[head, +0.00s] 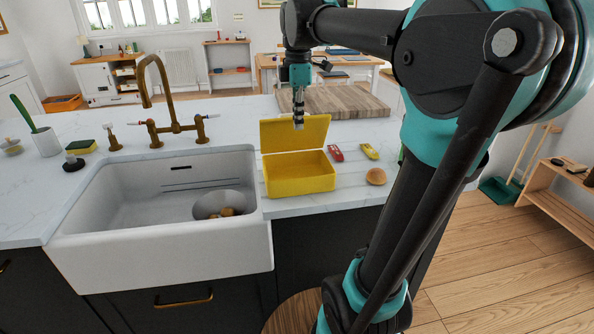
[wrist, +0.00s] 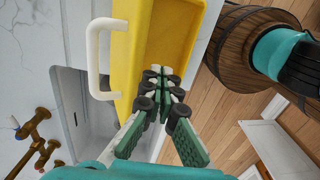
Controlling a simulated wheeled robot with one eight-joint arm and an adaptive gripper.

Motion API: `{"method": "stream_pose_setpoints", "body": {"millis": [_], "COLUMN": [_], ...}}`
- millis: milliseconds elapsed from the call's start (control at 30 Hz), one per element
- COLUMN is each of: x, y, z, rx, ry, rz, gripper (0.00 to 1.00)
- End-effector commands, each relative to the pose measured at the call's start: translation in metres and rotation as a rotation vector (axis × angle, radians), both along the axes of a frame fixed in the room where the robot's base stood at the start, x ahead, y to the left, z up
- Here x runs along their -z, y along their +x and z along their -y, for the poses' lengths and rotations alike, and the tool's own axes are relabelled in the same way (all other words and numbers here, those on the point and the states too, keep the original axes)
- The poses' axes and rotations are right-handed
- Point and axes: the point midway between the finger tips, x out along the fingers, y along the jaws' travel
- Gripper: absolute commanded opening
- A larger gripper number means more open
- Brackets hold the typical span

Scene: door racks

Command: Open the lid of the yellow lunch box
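The yellow lunch box (head: 299,174) stands on the white counter, right of the sink. Its lid (head: 278,135) is raised, standing up at the back edge, and the inside shows and looks empty. Whether the fingers touch the lid cannot be told.
The white sink (head: 165,210) with a bowl (head: 222,203) is left of the box. A red item (head: 335,153), a yellow item (head: 370,151) and a bun (head: 376,176) lie to the right. A wooden board (head: 345,102) lies behind. A brass tap (head: 165,95) rises at the left.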

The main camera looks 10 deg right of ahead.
Motion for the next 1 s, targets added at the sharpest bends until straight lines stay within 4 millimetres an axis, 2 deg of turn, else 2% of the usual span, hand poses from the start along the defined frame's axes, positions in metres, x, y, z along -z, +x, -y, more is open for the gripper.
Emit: {"method": "stream_pose_setpoints", "body": {"millis": [1000], "x": [0.000], "y": [0.037], "z": [0.000], "rx": [0.000], "ry": [0.000], "rz": [0.000], "gripper": [0.00]}}
